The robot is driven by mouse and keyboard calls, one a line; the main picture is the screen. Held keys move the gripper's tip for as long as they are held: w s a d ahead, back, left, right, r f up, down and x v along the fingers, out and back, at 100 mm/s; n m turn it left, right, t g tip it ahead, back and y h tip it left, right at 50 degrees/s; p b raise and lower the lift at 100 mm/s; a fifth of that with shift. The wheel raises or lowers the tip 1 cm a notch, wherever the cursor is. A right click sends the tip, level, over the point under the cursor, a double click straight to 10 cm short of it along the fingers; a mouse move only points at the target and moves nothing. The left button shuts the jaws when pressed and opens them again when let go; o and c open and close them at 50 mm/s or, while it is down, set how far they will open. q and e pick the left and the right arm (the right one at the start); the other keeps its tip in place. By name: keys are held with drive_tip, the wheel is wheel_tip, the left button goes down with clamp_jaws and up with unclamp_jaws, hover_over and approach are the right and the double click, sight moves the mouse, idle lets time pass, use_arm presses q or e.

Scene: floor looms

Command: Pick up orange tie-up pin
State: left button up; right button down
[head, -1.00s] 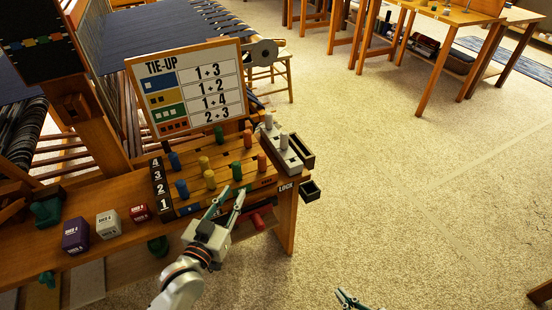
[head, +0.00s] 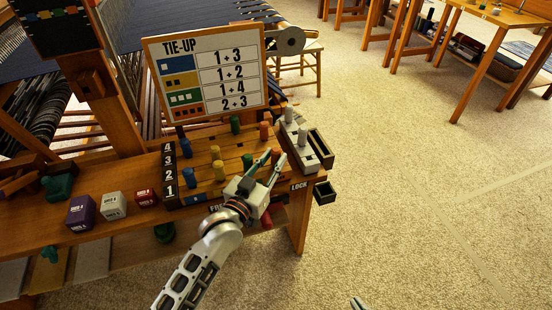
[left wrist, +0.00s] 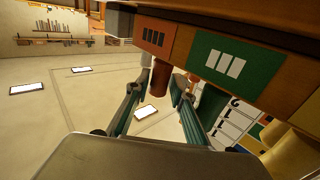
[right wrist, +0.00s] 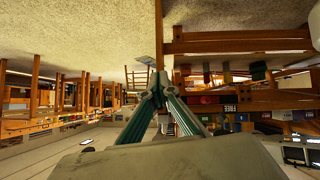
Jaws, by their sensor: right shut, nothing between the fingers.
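My left gripper (head: 269,157) is open over the right part of the wooden tie-up board (head: 203,190). An orange pin (head: 276,155) shows between its fingertips. In the left wrist view the orange pin (left wrist: 160,79) stands on the board between the two open fingers (left wrist: 160,82); I cannot tell whether either finger touches it. A second orange pin (head: 264,131) stands farther back on the board. My right gripper (right wrist: 158,92) is shut and empty, away from the board; only its tip shows at the bottom edge of the head view (head: 357,303).
Blue (head: 190,177), yellow (head: 219,170) and green (head: 247,161) pins stand left of my left gripper. The tie-up chart (head: 205,72) rises behind. A grey lock block with pegs (head: 297,146) and small dark trays (head: 324,192) lie right. Open carpet extends beyond.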

use_arm(q)
drive_tip(key=shift+w+d+f, duration=0.2)
drive_tip(key=shift+w+d, duration=0.1)
drive_tip(key=shift+w, duration=0.25)
drive_tip(key=shift+w+d+r, duration=0.1)
drive_tip(key=shift+w+r, duration=0.05)
drive_tip(key=shift+w, duration=0.1)
clamp_jaws()
use_arm(e)
drive_tip(key=shift+w+d+r, duration=0.15)
drive_tip(key=shift+w+r, duration=0.05)
drive_tip(key=shift+w, duration=0.15)
use_arm(q)
drive_tip(key=shift+r, duration=0.15)
